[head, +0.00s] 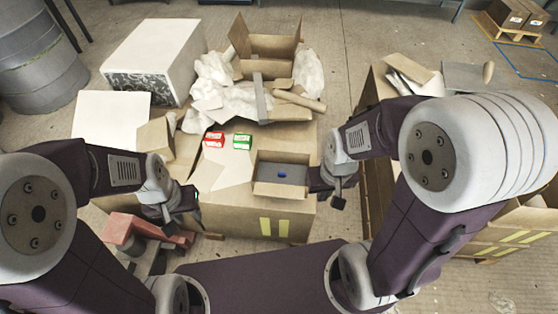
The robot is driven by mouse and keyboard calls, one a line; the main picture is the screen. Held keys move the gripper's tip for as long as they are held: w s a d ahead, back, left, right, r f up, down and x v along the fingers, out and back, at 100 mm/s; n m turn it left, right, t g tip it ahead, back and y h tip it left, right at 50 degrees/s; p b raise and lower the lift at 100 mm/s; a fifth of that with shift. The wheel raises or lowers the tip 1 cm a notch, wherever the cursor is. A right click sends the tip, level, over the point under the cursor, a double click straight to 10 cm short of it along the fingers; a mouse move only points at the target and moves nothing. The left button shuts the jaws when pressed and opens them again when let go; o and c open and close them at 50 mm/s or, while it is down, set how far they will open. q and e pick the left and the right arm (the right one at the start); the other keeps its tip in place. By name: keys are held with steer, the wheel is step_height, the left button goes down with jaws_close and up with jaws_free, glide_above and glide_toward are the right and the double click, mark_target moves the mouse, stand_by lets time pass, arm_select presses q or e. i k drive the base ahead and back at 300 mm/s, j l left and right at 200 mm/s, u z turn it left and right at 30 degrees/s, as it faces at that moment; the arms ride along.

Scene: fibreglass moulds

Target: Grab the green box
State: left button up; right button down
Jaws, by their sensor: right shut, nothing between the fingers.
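The green box (242,141) is small and lies on the cluttered work surface (291,228), just right of a similar red box (213,140). My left gripper (186,212) is at the front left of the work surface, nearer to me than the green box and apart from it. Its fingers are dark and small, so I cannot tell how far apart they are. My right gripper (337,196) is shut and empty at the right edge of the work surface, beside a shallow open carton. Nothing covers the green box from above.
The shallow open carton (264,188) with a small blue item (281,177) stands in front of the green box. Crumpled white sheets (212,75), a grey upright bar (260,98) and an open cardboard box (267,68) lie behind.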

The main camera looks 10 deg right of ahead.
mark_target(239, 141)
steer(key=j+z, duration=0.25)
steer(key=j, duration=0.5)
steer(key=j+z, duration=0.3)
steer(key=j, duration=0.5)
steer(key=i+l, duration=0.3)
steer(key=i, duration=0.2)
